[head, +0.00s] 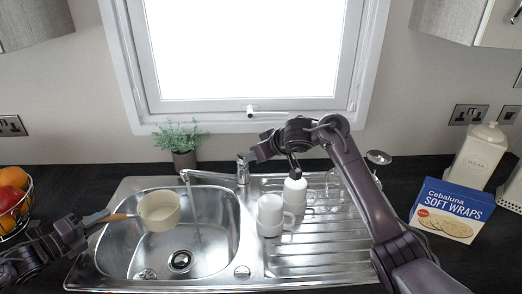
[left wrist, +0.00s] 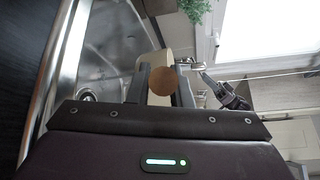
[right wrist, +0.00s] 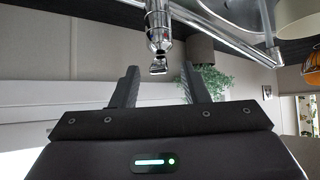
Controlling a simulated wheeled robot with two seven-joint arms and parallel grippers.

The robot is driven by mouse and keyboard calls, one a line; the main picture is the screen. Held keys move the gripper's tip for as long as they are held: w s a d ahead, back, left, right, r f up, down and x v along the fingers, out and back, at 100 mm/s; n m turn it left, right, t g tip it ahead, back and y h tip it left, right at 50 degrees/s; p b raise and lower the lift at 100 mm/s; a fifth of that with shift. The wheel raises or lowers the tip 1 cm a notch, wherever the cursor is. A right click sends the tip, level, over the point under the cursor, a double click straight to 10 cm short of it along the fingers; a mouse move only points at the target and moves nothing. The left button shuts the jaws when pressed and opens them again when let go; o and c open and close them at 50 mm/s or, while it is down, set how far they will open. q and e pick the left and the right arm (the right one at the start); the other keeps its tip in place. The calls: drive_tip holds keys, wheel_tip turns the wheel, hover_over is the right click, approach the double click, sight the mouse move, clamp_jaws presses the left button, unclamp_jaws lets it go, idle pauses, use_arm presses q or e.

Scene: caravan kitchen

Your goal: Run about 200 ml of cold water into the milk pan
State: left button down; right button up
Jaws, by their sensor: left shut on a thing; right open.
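The cream milk pan (head: 160,224) is held level over the left part of the sink bowl (head: 215,258). My left gripper (head: 88,226) is shut on its wooden handle; the handle's round end (left wrist: 163,81) shows between the fingers in the left wrist view. The chrome tap (head: 242,170) stands behind the bowl, its spout reaching left, with the tip near the pan's right rim.
A white mug (head: 270,216) and a white bottle (head: 295,190) stand on the drainer, near my right arm. A potted plant (head: 178,140) is behind the sink. A fruit basket (head: 14,205) is at left; a wraps box (head: 450,212) and a sugar jar (head: 480,155) are at right.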

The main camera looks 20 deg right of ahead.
use_arm(q)
drive_tip(key=shift+r, duration=0.1)
use_arm(e)
drive_tip(key=v, duration=1.1)
drive_tip(key=shift+s, duration=0.2)
drive_tip(key=shift+r, duration=0.1)
use_arm(q)
drive_tip(key=w+d, duration=0.1)
drive_tip(key=d, duration=0.2)
drive_tip(key=w+d, duration=0.1)
drive_tip(key=d, duration=0.2)
drive_tip(key=w+d, duration=0.1)
drive_tip(key=d, duration=0.2)
drive_tip(key=shift+d, duration=0.35)
drive_tip(key=shift+a, duration=0.1)
idle(1.2)
